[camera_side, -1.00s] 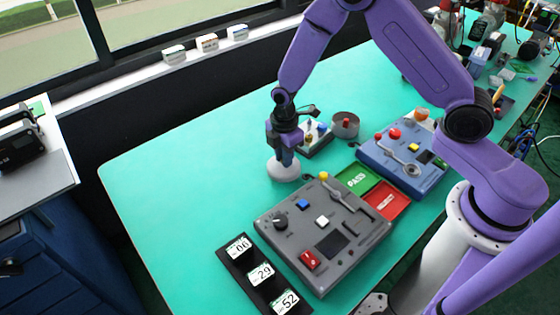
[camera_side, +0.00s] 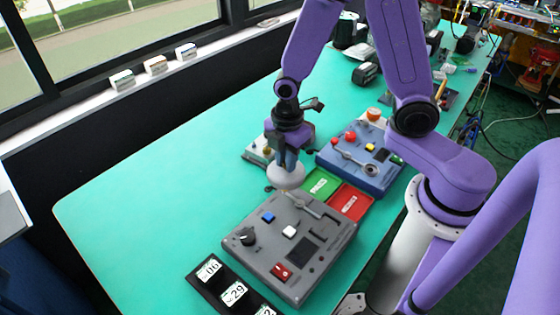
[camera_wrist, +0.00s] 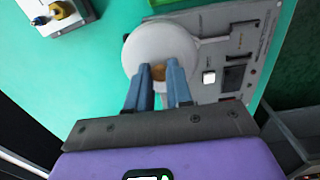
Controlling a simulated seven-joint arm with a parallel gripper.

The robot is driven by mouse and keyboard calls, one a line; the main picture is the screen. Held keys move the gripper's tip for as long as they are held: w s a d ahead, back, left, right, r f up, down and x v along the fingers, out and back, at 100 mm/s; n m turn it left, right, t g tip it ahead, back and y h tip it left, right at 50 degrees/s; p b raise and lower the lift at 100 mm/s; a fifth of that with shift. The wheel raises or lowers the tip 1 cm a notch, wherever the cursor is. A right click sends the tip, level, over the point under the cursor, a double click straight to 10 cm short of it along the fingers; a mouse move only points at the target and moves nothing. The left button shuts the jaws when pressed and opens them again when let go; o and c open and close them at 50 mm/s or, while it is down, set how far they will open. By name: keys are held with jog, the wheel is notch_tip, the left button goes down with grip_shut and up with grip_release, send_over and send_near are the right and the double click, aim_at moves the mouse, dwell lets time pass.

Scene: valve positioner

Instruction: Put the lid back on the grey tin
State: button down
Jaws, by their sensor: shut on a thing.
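A pale grey, round domed lid (camera_side: 287,176) hangs below my gripper (camera_side: 287,160) in the side view. In the wrist view the blue fingers of my gripper (camera_wrist: 160,72) are shut on the tan knob at the middle of the lid (camera_wrist: 150,42). The lid overlaps the far edge of the grey control panel in both views; its height above the table is hard to tell. The grey tin does not show now in either view; my gripper and arm cover the area where a round grey tin stood in the earlier side view.
The grey control panel (camera_side: 318,258) with a lever lies just in front of the lid. A green tray (camera_side: 319,184), a red tray (camera_side: 350,202) and a blue control panel (camera_side: 352,163) are to the right. A small board (camera_side: 255,151) is behind. The left table is clear.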

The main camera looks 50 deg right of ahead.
jog(key=w+d+m, duration=0.1)
jog(key=w+d, duration=0.5)
jog(key=d, duration=0.6)
jog(key=w+d, duration=0.7)
jog(key=d, duration=0.5)
jog(key=shift+s+f, duration=0.15)
jog(key=shift+f, duration=3.35)
jog(key=shift+f, duration=0.15)
jog(key=shift+c, duration=2.3)
grip_release()
notch_tip(320, 180, up, 7)
